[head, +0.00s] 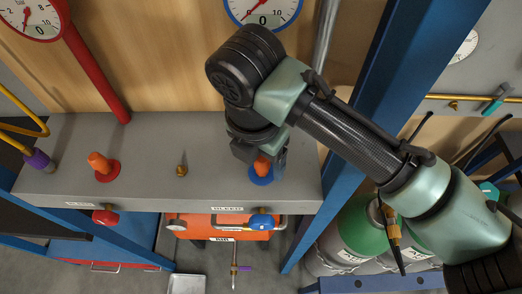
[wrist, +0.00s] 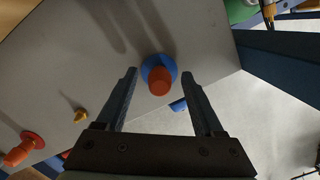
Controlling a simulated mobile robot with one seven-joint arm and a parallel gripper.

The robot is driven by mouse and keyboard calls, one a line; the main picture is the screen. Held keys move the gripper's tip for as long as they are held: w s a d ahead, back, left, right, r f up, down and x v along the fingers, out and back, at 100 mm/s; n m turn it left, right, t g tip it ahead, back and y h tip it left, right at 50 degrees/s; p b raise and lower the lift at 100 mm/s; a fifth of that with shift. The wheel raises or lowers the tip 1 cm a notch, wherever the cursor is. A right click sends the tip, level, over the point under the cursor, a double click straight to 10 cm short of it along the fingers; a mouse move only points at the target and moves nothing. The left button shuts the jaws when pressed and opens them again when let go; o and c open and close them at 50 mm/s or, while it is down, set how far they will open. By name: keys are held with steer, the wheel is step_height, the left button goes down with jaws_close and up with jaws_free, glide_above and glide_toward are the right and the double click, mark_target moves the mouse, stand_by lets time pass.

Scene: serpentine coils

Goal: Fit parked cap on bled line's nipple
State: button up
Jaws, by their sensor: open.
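In the head view an orange cap (head: 262,165) sits on a blue disc (head: 261,179) at the right of the grey shelf. A second orange cap (head: 98,161) sits on a red disc (head: 107,175) at the left. A small bare brass nipple (head: 181,170) stands between them. My gripper (head: 262,158) is open over the blue-disc cap and partly hides it. In the wrist view my open fingers (wrist: 159,76) stand either side of that cap (wrist: 159,83), with gaps visible. The brass nipple (wrist: 80,115) and red-disc cap (wrist: 18,155) lie to the left.
A blue-rimmed gauge (head: 262,12) reads near 0; a red-rimmed gauge (head: 30,15) is at upper left. A red pipe (head: 95,75) rises behind the shelf (head: 145,140). A blue post (head: 370,85) stands at right. Red (head: 105,216) and blue (head: 262,221) valve handles are below.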

step_height(320, 180, up, 13)
steer(key=s+b, duration=0.1)
steer(key=b, duration=0.1)
steer(key=shift+a+f, duration=0.15)
steer(key=shift+a, duration=0.3)
steer(key=shift+s+a, duration=0.1)
steer(key=w+a+r+m+t+y+b, duration=0.1)
steer(key=w+a+r+m+t+y, duration=0.2)
steer(key=a+r+t+y, duration=0.4)
steer(key=w+a+r+m+t+y, duration=0.3)
steer(key=a+r+y, duration=0.1)
steer(key=a+r, duration=0.65)
steer(key=d+r+m+t+y, duration=0.2)
steer(key=d+r+m+t, duration=0.2)
steer(key=r+m+t, duration=0.35)
steer(key=s+d+r+m+t+h, duration=0.2)
steer(key=s+d+m+t+h, duration=0.1)
steer(key=d+m+h, duration=0.3)
steer(key=s+d+r+m+t+h+b, duration=0.1)
steer(key=s+d+r+m+t+h, duration=0.2)
steer(key=d+m+t+h, duration=0.2)
steer(key=d+m+h, duration=0.1)
steer(key=d+m, duration=0.2)
steer(key=m, duration=0.1)
steer(key=shift+s+d+m+t, duration=0.2)
steer(key=shift+d+m+t, duration=0.15)
